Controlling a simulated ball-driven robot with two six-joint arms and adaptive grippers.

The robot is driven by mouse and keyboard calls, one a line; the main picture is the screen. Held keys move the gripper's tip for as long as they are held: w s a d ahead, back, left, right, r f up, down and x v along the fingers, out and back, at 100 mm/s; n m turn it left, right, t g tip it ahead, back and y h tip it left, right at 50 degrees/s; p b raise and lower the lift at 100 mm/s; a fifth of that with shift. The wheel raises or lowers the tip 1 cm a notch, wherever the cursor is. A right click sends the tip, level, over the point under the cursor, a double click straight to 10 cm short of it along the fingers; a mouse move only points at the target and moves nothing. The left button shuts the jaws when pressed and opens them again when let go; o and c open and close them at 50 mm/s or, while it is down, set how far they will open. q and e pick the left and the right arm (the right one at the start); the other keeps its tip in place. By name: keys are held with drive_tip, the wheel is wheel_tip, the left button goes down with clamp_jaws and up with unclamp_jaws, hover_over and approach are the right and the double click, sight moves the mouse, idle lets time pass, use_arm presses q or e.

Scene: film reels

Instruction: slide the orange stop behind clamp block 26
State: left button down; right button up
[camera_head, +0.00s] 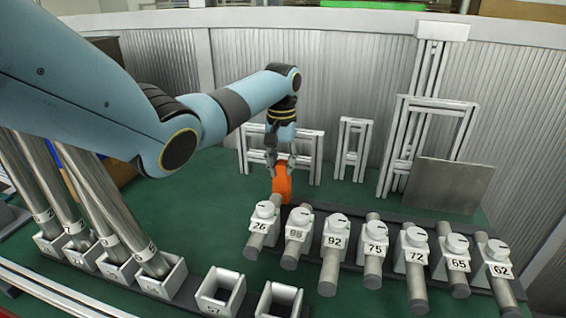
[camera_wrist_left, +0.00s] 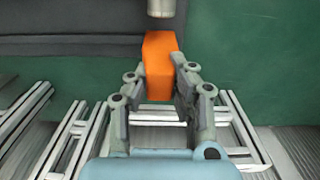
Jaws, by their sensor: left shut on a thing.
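The orange stop (camera_head: 282,183) is an orange block just behind clamp block 26 (camera_head: 262,222). My left gripper (camera_head: 281,163) is shut on the stop from behind. In the left wrist view the stop (camera_wrist_left: 159,62) sits between the two fingers of the gripper (camera_wrist_left: 158,88). Its far end overlaps the dark rail (camera_wrist_left: 70,22). The end of a metal rod (camera_wrist_left: 161,8) shows just beyond the stop, with a small gap in the picture. Clamp block 26 is white with a round knob and holds a rod. My right gripper is not in view.
Clamp block 95 (camera_head: 298,227) and block 92 (camera_head: 335,232) stand to the right, with several more in the row. White sockets with tilted metal rods (camera_head: 137,238) stand at the left. Grey frames (camera_head: 355,150) and a metal plate (camera_head: 447,186) stand behind.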

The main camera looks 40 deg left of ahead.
use_arm(q)
drive_tip(key=c, duration=1.2)
unclamp_jaws()
drive_tip(key=shift+c, duration=0.2)
wheel_tip(320, 180, up, 12)
